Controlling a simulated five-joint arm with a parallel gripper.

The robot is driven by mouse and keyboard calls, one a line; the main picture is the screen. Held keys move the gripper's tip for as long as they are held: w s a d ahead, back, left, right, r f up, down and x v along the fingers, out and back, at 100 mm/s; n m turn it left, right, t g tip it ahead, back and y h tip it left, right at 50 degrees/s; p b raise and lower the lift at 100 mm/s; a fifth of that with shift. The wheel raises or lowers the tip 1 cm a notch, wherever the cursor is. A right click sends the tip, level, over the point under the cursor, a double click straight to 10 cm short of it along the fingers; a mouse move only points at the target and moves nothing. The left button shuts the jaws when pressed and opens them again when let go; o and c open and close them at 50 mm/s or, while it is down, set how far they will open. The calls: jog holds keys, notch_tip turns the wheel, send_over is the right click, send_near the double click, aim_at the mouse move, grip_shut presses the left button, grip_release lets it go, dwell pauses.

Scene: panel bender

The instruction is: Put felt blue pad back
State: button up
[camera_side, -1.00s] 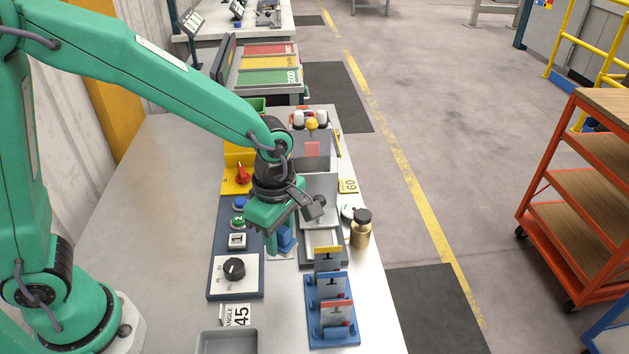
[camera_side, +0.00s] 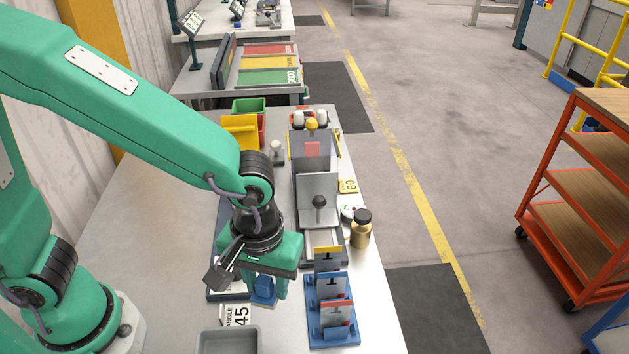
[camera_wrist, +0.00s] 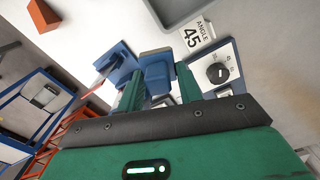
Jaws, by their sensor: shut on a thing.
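The blue pad (camera_side: 263,287) is a small block held between the fingers of my gripper (camera_side: 265,289). In the wrist view the pad (camera_wrist: 158,74) sits between the two green fingers, with a grey-blue top part. My gripper is shut on it, low over the table, left of the blue card rack (camera_side: 331,312) and near the dial panel (camera_wrist: 215,72). From the side, my gripper hides most of that panel. I cannot tell whether the pad touches the surface below.
A grey tray (camera_side: 228,343) and the "ANGLE 45" card (camera_side: 236,315) are close in front. The bending machine (camera_side: 318,198) stands behind, with a brass bottle (camera_side: 360,230) to its right. Yellow, green and red bins (camera_side: 241,131) are farther back. The table's left side is clear.

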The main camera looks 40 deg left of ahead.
jog(key=shift+s+d+m, duration=0.1)
jog(key=shift+s+m, duration=0.1)
jog(key=shift+m, duration=0.1)
jog(key=w+a+f, duration=0.2)
jog(key=w, duration=0.1)
jog(key=w+a+f, duration=0.2)
jog(key=w, duration=0.1)
jog(key=w+a+f, duration=0.2)
jog(key=w+f, duration=0.1)
jog(key=shift+w+a, duration=0.35)
jog(key=shift+f, duration=0.1)
jog(key=shift+f, duration=1.9)
jog(key=shift+f, duration=0.1)
jog(key=o, duration=0.7)
jog(key=shift+c, duration=0.2)
